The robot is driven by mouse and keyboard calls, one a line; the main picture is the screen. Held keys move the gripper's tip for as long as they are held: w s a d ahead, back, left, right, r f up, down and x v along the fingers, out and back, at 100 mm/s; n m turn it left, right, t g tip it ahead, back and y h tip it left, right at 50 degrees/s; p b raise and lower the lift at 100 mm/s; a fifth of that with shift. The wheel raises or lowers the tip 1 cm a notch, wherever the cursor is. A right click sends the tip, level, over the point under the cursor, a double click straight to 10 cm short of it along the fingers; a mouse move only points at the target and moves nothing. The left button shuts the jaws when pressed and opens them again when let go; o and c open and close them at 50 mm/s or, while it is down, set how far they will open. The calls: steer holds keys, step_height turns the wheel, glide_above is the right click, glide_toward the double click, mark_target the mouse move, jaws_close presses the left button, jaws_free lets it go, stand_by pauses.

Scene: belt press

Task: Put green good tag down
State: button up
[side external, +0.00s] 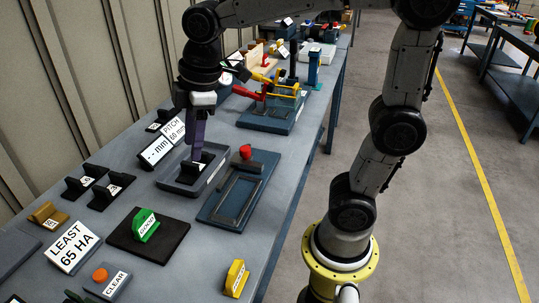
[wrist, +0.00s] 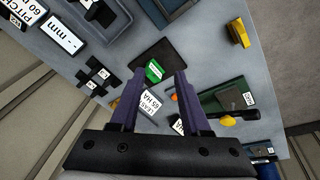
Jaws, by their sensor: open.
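The green good tag (side external: 146,223) stands upright on a black square pad (side external: 170,247), its white label facing the camera in the side view. In the wrist view the green tag (wrist: 154,71) shows between my fingertips in the picture, on the dark pad (wrist: 172,50). My gripper (side external: 195,158), with purple fingers, points down and appears over a grey tray (side external: 175,187) behind the pad. In the wrist view my gripper (wrist: 160,75) is open with nothing held. The height of its tips above the bench is hard to tell.
A panel with a red knob (side external: 245,152) lies right of the tray. A yellow tag (side external: 236,278) stands near the front edge. A "LEAST 65 HA" sign (side external: 73,246) and an orange button (side external: 100,275) lie near the pad. Black holders (side external: 110,190) stand at left.

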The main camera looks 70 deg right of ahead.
steer(key=s+d+f+m+t, duration=0.1)
steer(key=s+d+m, duration=0.1)
steer(key=s+m, duration=0.2)
steer(key=s+d+f+m+t, duration=0.1)
steer(key=s+m, duration=0.4)
steer(key=s, duration=0.5)
steer(key=shift+s+d+f+t, duration=0.2)
steer(key=shift+d+f+t, duration=0.2)
steer(key=shift+f, duration=0.2)
